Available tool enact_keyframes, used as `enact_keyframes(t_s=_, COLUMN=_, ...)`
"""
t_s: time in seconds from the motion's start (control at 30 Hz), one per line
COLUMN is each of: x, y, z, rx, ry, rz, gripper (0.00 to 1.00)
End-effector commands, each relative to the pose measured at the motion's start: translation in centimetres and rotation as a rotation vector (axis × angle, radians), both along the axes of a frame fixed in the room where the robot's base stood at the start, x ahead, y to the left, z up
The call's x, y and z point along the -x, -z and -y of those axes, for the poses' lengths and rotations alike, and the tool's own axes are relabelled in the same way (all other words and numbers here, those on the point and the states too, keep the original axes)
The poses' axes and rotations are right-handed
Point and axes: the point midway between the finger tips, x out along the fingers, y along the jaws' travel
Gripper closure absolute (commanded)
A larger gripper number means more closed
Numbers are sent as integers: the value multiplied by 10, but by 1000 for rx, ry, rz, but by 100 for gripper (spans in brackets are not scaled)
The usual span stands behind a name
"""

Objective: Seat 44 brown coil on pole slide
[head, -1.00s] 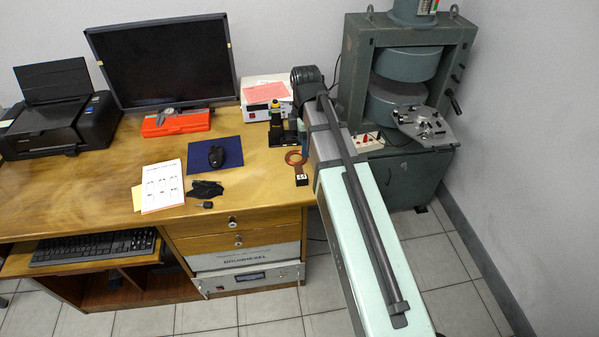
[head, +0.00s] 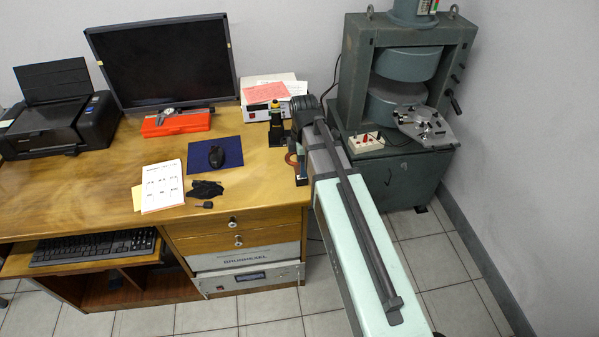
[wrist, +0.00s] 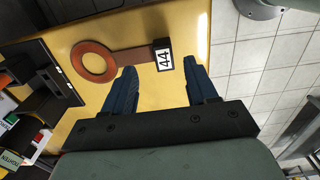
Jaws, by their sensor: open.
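The brown coil is a flat ring on a brown stem with a black end block labelled 44 (wrist: 96,61). It lies on the desk near its right end, and my arm partly covers it in the head view (head: 291,158). My gripper (wrist: 162,69) is open in the wrist view, with the labelled block just ahead of and between its blue fingertips; I cannot tell whether they touch. In the head view my arm hides most of the gripper. A grey plate with small fittings (head: 425,127), possibly the pole slide, juts from the green magnet (head: 355,75) at right.
A black stand with a yellow top (head: 276,127) is close behind the coil. A white box with red parts (head: 366,142) sits at the magnet's foot. The mouse (head: 216,156), a black cloth (head: 205,189) and paper (head: 162,186) lie left. The desk edge is near.

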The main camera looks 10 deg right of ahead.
Motion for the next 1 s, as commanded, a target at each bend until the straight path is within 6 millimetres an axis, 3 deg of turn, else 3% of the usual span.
enact_keyframes(t_s=0.23, x=2, y=12, z=-2, rx=0, ry=0, rz=-2, gripper=43)
enact_keyframes(t_s=0.6, x=5, y=50, z=-5, rx=0, ry=0, rz=-2, gripper=43)
enact_keyframes(t_s=0.87, x=5, y=52, z=-5, rx=0, ry=0, rz=0, gripper=43)
enact_keyframes(t_s=1.0, x=5, y=52, z=-5, rx=0, ry=0, rz=0, gripper=54)
